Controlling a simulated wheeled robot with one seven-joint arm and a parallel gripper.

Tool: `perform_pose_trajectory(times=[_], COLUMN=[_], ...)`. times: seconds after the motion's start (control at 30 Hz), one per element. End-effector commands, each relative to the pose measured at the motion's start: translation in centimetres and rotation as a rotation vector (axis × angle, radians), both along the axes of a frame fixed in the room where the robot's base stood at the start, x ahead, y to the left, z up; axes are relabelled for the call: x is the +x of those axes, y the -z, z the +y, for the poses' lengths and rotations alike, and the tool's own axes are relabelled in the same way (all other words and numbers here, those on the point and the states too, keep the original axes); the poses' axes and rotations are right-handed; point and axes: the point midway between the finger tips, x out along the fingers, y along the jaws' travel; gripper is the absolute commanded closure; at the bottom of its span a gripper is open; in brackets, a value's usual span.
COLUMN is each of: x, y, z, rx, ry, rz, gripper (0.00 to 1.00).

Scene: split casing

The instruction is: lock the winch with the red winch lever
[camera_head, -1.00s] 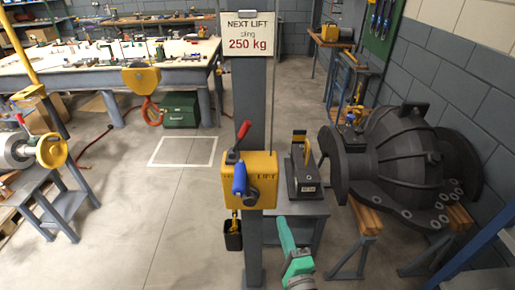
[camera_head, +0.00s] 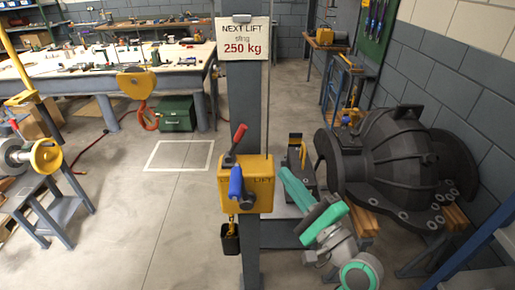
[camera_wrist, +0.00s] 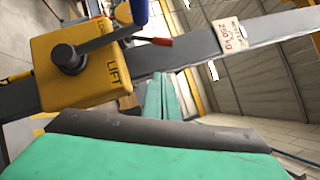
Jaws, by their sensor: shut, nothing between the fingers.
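The yellow winch box (camera_head: 262,170) is mounted on a grey post. The red winch lever (camera_head: 239,133) sticks up from its top left, tilted up and right. Its red tip also shows in the wrist view (camera_wrist: 162,42). A blue-handled crank (camera_head: 236,181) hangs on the box front, and its blue grip shows at the top of the wrist view (camera_wrist: 139,12). My green gripper (camera_head: 285,173) is just right of the box in the head view, apart from the lever. Its fingers (camera_wrist: 162,88) are shut and empty in the wrist view.
The grey post (camera_head: 246,105) carries a "NEXT LIFT 250 kg" sign (camera_head: 242,40). A black pouch (camera_head: 230,238) hangs below the box. A large dark casing (camera_head: 395,155) rests on wooden blocks at right.

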Motion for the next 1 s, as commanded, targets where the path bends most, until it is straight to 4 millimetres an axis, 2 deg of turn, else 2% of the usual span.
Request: perform_pose_trajectory(times=[0.17, 0.67, 0.8, 1.0], x=[1.1, 8.5, 8.7, 9.0], y=[-0.3, -2.4, -3.3, -3.9], z=[0.7, 5.2, 7.1, 8.4], rx=[-0.001, -0.001, -0.001, -0.001], ry=[-0.002, -0.002, -0.001, -0.001], rz=[0.0, -0.001, -0.003, -0.001], gripper=[1.0, 1.0, 1.0, 1.0])
